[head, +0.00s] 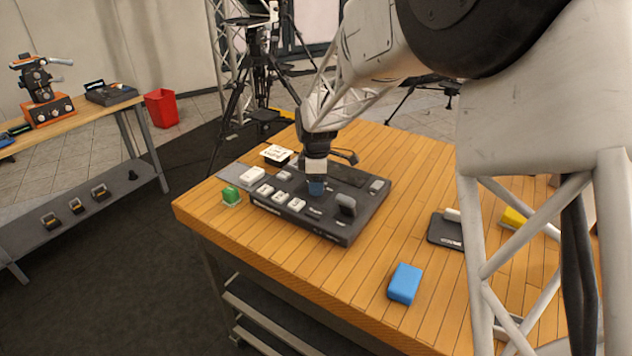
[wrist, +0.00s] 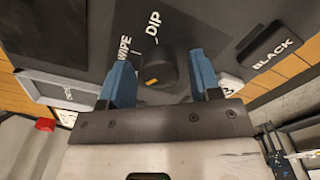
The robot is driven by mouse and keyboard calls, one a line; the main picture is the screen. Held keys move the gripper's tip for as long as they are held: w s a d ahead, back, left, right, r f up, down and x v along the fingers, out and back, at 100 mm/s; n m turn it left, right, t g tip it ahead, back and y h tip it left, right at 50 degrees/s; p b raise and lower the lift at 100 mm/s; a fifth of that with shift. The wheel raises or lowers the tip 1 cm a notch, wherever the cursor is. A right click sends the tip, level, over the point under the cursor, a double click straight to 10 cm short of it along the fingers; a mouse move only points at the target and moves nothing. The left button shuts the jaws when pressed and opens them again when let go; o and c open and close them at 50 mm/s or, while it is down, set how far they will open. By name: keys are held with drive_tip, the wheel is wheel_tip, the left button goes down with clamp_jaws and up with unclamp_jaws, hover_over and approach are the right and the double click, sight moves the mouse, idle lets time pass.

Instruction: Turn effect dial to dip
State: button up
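The effect dial (wrist: 160,70) is a dark round knob with a small orange mark, in the middle of the wrist view. The printed labels WIPE (wrist: 124,48) and DIP (wrist: 154,23) sit beyond it, each with a short line. Which line the dial points to is not clear. My gripper (wrist: 161,84) has its two blue fingers apart, one on each side of the dial, with gaps showing between them and the knob.
A block marked BLACK (wrist: 273,46) lies right of the dial. White buttons (head: 280,198) and a raised dark lever (head: 345,206) stand near my gripper on the panel.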

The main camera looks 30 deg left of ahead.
drive_tip(key=c, duration=0.8)
drive_tip(key=shift+o, duration=0.2)
drive_tip(key=shift+m, duration=0.3)
drive_tip(key=m, duration=1.5)
drive_tip(key=shift+r+m, duration=0.1)
drive_tip(key=shift+m, duration=0.3)
drive_tip(key=m, duration=0.6)
drive_tip(key=shift+m, duration=0.3)
